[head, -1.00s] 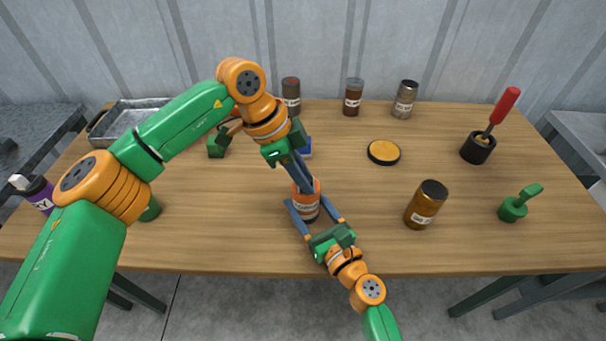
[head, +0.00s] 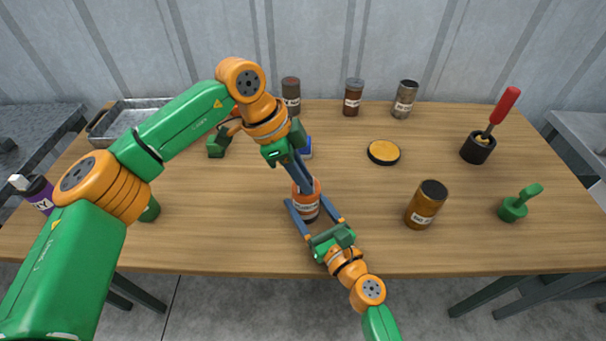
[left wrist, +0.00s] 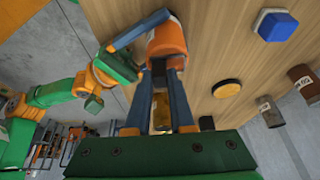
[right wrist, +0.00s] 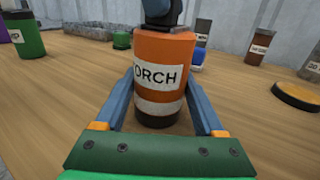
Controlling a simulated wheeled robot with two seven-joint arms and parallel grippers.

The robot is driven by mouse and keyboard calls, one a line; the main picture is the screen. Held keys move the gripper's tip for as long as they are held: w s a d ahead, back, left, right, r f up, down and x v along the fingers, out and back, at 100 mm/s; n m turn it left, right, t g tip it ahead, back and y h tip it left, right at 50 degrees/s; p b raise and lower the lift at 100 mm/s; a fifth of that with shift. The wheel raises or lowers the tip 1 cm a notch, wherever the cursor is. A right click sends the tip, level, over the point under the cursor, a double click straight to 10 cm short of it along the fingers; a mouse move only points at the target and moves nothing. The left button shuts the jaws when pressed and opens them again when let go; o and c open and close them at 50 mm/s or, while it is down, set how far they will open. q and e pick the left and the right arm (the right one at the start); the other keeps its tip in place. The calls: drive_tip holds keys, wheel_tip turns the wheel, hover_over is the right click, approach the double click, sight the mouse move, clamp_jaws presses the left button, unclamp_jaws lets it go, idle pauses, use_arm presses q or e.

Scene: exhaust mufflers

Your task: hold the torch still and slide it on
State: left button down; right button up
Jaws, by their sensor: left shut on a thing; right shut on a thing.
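The orange torch (head: 306,205) stands upright on the table near its front middle, with a dark base, a pale band and a white label reading "ORCH" in the right wrist view (right wrist: 158,75). My right gripper (head: 315,212) is shut on the torch body, one finger on each side. My left gripper (head: 303,187) reaches down from above, its fingertips at the top of the torch. In the left wrist view its fingers (left wrist: 160,72) are shut on a small dark part at the torch (left wrist: 167,42). The fingers largely hide that part, so its position is unclear.
An amber jar (head: 425,205) stands to the right, a yellow-topped disc (head: 384,152) behind it. A blue block (head: 306,147) is behind the torch. Several jars line the back. A black cup with a red-handled tool (head: 478,148) and a green stamp-like object (head: 514,208) are far right.

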idle(0.5)
use_arm(q)
drive_tip(key=shift+w, duration=1.35)
drive_tip(key=shift+a, duration=0.1)
drive_tip(key=c, duration=0.8)
unclamp_jaws()
drive_tip(key=shift+o, duration=0.2)
drive_tip(key=v, duration=1.2)
drive_tip(key=shift+s, duration=0.1)
